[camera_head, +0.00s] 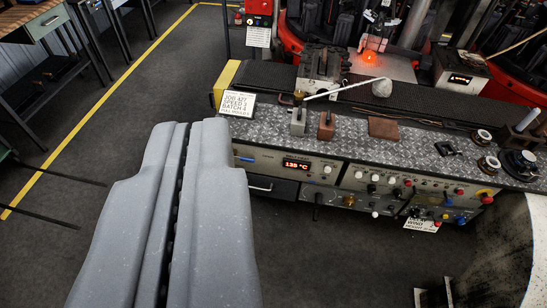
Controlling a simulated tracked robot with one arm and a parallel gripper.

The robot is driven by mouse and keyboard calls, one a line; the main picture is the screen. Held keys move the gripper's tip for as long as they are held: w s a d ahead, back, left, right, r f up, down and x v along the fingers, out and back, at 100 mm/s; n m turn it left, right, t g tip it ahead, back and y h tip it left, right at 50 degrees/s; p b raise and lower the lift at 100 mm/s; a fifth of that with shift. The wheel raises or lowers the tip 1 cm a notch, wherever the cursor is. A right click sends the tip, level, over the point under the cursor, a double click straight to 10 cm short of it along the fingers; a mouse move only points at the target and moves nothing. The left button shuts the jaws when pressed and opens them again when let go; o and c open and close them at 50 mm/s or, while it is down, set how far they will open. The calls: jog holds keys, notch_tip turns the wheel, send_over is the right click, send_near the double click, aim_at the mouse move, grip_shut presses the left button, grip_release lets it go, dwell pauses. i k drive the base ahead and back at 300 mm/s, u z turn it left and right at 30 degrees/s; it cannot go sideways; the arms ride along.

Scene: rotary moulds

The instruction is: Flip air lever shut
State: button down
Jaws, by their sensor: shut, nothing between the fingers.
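My gripper (188,126) fills the lower left of the view, its two grey fingers shut together with nothing between them. It points toward the bench and is left of the control panel (345,178). The panel has a red digital display (297,164) and several knobs, buttons and small levers. A dark lever-like handle (318,199) hangs below the display. I cannot tell which of these is the air lever, or its position. A pale rod (325,93) slants up to the right above the bench top.
A patterned metal bench top (350,143) carries a grey block (298,121), a brown block (326,126), a rusty plate (383,128) and spools (489,164). A job card (238,103) stands at its left end. Dark floor (95,100) with a yellow line lies open at left.

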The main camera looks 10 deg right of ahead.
aim_at(242, 158)
jog(key=z, duration=0.15)
jog(key=i, duration=1)
jog(key=u, duration=0.1)
